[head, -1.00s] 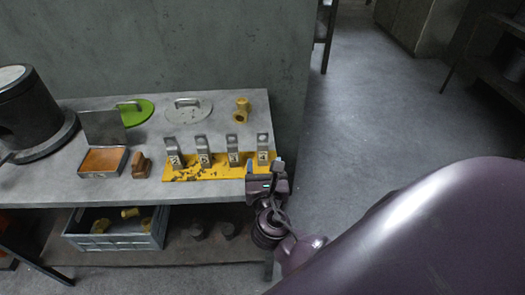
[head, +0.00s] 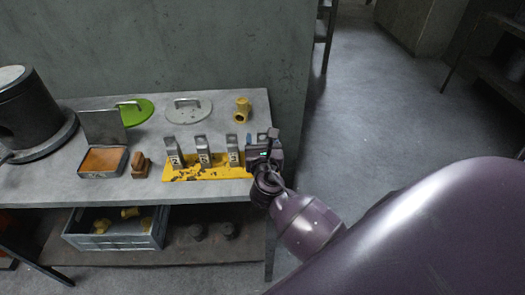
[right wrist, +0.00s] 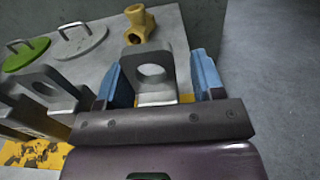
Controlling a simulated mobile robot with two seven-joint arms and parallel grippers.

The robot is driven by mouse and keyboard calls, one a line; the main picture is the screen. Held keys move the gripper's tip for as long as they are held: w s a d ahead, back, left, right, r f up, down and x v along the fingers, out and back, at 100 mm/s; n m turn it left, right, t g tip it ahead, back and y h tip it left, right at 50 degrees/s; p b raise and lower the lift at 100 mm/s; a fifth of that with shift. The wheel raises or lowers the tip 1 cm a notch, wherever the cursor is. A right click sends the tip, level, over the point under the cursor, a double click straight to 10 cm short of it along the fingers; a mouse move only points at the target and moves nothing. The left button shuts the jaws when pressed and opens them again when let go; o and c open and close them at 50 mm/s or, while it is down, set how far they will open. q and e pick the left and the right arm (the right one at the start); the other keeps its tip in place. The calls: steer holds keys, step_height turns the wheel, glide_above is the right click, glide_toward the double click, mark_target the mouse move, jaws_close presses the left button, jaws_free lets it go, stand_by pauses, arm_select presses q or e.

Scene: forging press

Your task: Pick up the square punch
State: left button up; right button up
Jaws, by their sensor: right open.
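Several grey metal punches with holed upper ends stand in a row on a yellow, worn board (head: 205,175) on the table. In the head view, the left one (head: 174,152), the middle one (head: 203,151) and the next to its right (head: 233,151) show small labels; I cannot read which is square. My right gripper (head: 268,136) is at the right end of the row and hides the rightmost punch there. In the right wrist view, the open blue fingers of my right gripper (right wrist: 157,72) stand either side of the rightmost punch (right wrist: 150,58). My left gripper is not in view.
Behind the row are a yellow pipe fitting (head: 242,110), a round grey lid (head: 188,111) and a green lid (head: 137,112). An open tin (head: 103,162) and a brown block (head: 141,165) lie left. Right of the table (head: 225,195) is open floor.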

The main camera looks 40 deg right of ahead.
steer(key=shift+c, duration=1)
jaws_close()
steer(key=shift+r, duration=0.1)
steer(key=shift+r, duration=0.25)
step_height(320, 180, up, 20)
steer(key=p, duration=0.5)
steer(key=shift+f+p, duration=0.25)
steer(key=shift+p, duration=0.05)
